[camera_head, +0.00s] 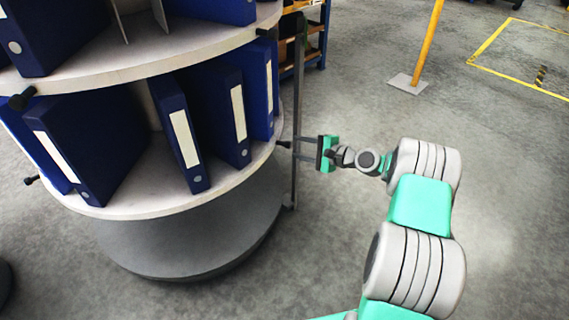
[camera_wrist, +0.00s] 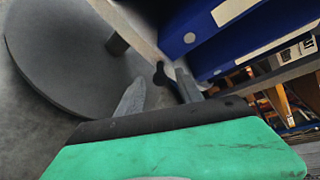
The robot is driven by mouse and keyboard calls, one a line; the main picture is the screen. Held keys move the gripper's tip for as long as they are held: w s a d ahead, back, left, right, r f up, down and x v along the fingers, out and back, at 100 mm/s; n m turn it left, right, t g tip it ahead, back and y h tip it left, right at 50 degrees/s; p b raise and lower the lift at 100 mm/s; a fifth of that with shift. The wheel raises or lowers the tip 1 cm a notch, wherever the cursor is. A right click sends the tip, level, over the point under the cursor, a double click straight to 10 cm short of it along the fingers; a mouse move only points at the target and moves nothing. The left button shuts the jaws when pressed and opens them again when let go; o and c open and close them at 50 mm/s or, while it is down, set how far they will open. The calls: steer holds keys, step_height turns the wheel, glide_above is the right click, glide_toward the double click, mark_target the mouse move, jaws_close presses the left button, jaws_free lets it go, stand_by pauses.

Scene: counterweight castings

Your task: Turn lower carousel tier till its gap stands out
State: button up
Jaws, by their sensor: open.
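The round carousel's lower tier (camera_head: 135,207) is a pale disc carrying several blue binders (camera_head: 180,135) with white labels. An opening shows between the large leaning binder (camera_head: 85,150) and the one to its right; whether it is the gap is unclear. Black knobs stick out from the rim, one at the right (camera_head: 284,144) and one at the left (camera_head: 31,180). My gripper (camera_head: 297,147) is open at the right side of the lower tier. In the wrist view, a black knob (camera_wrist: 160,75) lies between the two open fingers (camera_wrist: 160,90); contact cannot be told.
An upper tier (camera_head: 150,58) with binders and its own knob (camera_head: 22,98) is above. A thin upright post (camera_head: 299,100) stands beside the carousel, close to my gripper. A grey round base (camera_head: 190,245) is below. A yellow post (camera_head: 428,45) stands on open floor at right.

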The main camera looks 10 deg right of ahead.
mark_target(289, 146)
steer(key=shift+m+t, duration=0.5)
steer(key=shift+m, duration=0.1)
steer(key=x, duration=0.2)
steer(key=b+x, duration=0.1)
steer(key=x, duration=0.2)
steer(key=f+x, duration=0.1)
steer(key=x, duration=0.1)
steer(key=shift+w+d+f+b, duration=0.1)
steer(key=shift+w+f+b, duration=0.05)
steer(key=shift+w+b, duration=0.2)
steer(key=shift+c, duration=0.3)
jaws_close()
